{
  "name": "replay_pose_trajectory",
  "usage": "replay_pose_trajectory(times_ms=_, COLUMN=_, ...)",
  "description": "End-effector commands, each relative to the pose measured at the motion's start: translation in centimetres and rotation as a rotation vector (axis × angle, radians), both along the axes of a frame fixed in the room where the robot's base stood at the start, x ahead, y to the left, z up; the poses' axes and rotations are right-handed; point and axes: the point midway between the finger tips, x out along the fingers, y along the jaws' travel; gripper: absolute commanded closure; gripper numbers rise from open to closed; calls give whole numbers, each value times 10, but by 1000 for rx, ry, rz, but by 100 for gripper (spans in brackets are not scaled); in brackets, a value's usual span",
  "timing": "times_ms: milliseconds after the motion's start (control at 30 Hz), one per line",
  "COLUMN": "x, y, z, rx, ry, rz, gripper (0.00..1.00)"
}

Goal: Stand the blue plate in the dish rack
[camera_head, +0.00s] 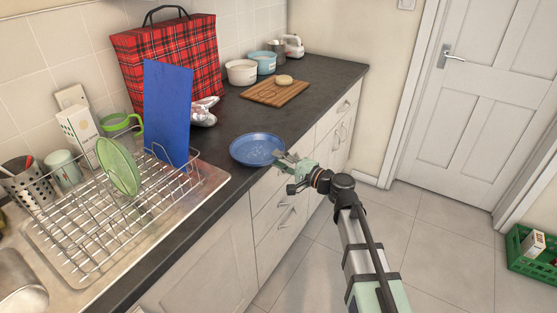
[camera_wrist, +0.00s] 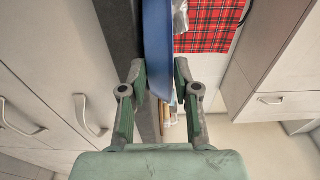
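The blue plate (camera_head: 257,149) lies about flat on the dark counter near its front edge, right of the dish rack. In the wrist view the plate (camera_wrist: 158,45) shows edge-on, its near rim between my fingertips. My gripper (camera_head: 287,163) is at the plate's right, front side. In the wrist view my gripper (camera_wrist: 160,78) has its fingers apart, one on each side of the rim; a firm grip does not show. The wire dish rack (camera_head: 75,243) stands by the sink at left and holds a green plate (camera_head: 118,166) and a blue board (camera_head: 167,112), both upright.
A red plaid bag (camera_head: 170,55) stands behind the blue board. A wooden board (camera_head: 274,92) with a round item, bowls and a kettle are farther back. A green cup (camera_head: 121,124) and a utensil holder (camera_head: 30,185) stand behind the rack. The floor in front is mostly clear.

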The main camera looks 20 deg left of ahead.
Motion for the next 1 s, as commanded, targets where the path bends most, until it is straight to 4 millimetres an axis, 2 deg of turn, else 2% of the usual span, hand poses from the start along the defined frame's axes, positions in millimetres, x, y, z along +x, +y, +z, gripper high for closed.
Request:
replay_pose_trajectory(times_ms=33, x=0, y=0, z=0, rx=0, ry=0, rz=0, gripper=84)
replay_pose_trajectory(times_ms=133, x=0, y=0, z=0, rx=1, ry=0, rz=0, gripper=100)
replay_pose_trajectory(times_ms=333, x=0, y=0, z=4, rx=2, ry=0, rz=0, gripper=100)
replay_pose_trajectory(times_ms=567, x=0, y=0, z=26, rx=3, ry=0, rz=0, gripper=100)
replay_pose_trajectory(times_ms=867, x=0, y=-1, z=26, rx=2, ry=0, rz=0, gripper=100)
replay_pose_trajectory(times_ms=1000, x=-4, y=-11, z=30, rx=2, ry=-1, rz=-2, gripper=100)
